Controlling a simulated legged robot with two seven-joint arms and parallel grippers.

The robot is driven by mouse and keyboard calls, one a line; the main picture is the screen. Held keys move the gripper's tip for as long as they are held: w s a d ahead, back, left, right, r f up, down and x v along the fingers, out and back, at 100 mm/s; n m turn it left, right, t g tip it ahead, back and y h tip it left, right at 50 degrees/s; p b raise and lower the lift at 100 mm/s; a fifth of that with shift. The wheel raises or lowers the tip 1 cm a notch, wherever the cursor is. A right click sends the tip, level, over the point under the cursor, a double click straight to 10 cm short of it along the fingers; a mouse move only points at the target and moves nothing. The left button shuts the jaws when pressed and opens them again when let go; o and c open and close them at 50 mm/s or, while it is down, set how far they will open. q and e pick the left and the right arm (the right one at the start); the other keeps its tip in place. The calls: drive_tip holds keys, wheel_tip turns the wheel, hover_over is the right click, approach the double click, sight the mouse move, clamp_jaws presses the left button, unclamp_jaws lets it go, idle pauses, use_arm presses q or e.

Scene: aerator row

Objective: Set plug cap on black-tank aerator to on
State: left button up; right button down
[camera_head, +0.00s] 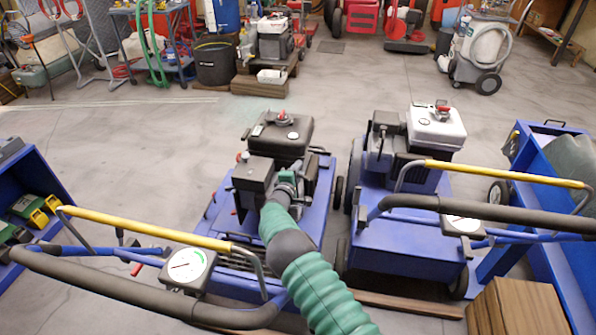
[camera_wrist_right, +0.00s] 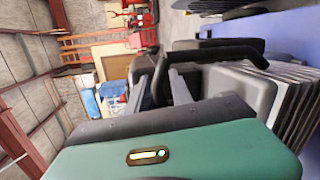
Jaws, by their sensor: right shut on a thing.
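The black-tank aerator (camera_head: 316,200) stands left of centre in the head view, with its black tank (camera_head: 285,133) on top and a dark engine below. My right arm reaches in from the bottom, and my right gripper (camera_head: 284,192) is at the front of that engine. In the right wrist view my right gripper (camera_wrist_right: 163,88) has its fingers close together on a black bent piece (camera_wrist_right: 215,52), which looks like the plug cap, beside grey cooling fins (camera_wrist_right: 275,110). Whether the cap sits on the plug is hidden. My left gripper is out of view.
A white-tank aerator (camera_head: 410,240) stands close on the right. A yellow bar (camera_head: 150,227) and black handle with a gauge (camera_head: 188,267) cross the near left. Blue carts flank both sides. A wooden box (camera_head: 517,305) is at lower right. Open floor lies behind the machines.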

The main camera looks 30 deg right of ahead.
drive_tip(key=shift+w+a, duration=0.15)
drive_tip(key=shift+a, duration=0.1)
idle(0.3)
drive_tip(key=c, duration=1.4)
unclamp_jaws()
drive_tip(key=shift+f, duration=0.1)
drive_tip(key=shift+o, duration=1.2)
drive_tip(key=shift+f, duration=0.1)
drive_tip(key=shift+d, duration=0.15)
